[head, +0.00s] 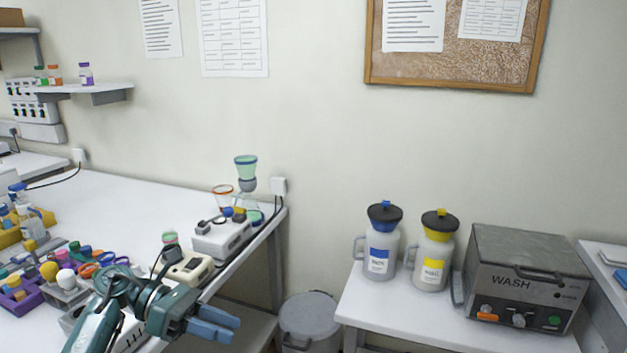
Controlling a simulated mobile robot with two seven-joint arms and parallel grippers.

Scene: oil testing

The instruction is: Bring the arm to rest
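My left arm comes in from the bottom left, and my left gripper (214,324) hangs past the front edge of the left bench (110,195). Its two blue fingers point right and lie close together in the picture. I see nothing held between them, but the angle does not show clearly whether they are open or shut. My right gripper is out of view.
Behind my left arm stand a beige device (188,268), a white device (222,237) and crowded racks. A lidded bin (309,318) stands between the benches. The right bench (400,310) holds a blue-labelled jug (379,245), a yellow-labelled jug (433,255) and a WASH unit (525,280).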

